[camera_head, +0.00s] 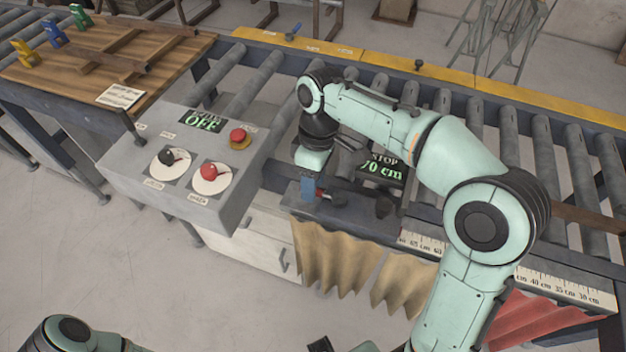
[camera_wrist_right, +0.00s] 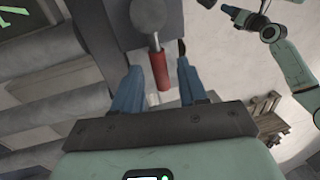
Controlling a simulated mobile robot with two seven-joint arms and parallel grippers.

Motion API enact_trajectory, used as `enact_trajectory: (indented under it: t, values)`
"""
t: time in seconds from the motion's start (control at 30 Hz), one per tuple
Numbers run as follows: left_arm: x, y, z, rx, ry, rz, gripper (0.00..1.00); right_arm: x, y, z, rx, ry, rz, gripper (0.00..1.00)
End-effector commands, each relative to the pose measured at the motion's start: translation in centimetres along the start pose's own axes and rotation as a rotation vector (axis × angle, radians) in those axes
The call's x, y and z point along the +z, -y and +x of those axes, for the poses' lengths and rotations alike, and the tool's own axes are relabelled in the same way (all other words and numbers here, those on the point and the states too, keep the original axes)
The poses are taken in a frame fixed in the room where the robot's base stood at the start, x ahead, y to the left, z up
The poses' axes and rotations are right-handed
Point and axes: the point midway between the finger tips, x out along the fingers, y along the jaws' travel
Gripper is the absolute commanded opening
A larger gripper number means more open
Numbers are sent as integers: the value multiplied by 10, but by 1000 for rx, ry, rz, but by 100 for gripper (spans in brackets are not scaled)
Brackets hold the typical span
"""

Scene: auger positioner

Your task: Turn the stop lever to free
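The stop lever is a red handle with a grey ball joint; its red handle (camera_wrist_right: 160,70) shows in the right wrist view, and a bit of red (camera_head: 320,193) shows in the head view. My right gripper (camera_wrist_right: 160,88) has its two blue fingers apart, one on each side of the red handle, with gaps visible between. In the head view my right gripper (camera_head: 308,188) points down at the stop unit beside the rollers. The stop display (camera_head: 382,167) reads STOP 70 cm. Part of my left arm (camera_head: 70,336) shows at the bottom left; its fingers are not clear.
A grey control box (camera_head: 225,130) left of the stop unit has an OFF display, two knobs and a red button. A ruler (camera_head: 560,283) runs along the conveyor's front edge above hanging curtains. A wooden table (camera_head: 165,65) stands at the upper left.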

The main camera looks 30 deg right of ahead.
Motion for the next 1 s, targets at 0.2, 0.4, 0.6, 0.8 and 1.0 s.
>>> enact_trajectory:
  t: [0.2, 0.4, 0.6, 0.8, 1.0]
  values:
    - [0, 0, 0, 0, 0, 0, 43, 0, 0, 0, 0, 0, 0, 0]
    - [0, 0, -1, 0, 0, 0, 43, 0, 1, 0, 0, 2, -11, 0]
    - [-1, -2, -4, 1, -2, 1, 43, 0, 5, 0, -1, 15, -73, 0]
    - [-3, -5, -11, 2, -6, 2, 43, 0, 13, 1, -1, 43, -207, 0]
    - [-6, -9, -18, 4, -10, 4, 43, 2, 24, 3, -1, 78, -389, 0]
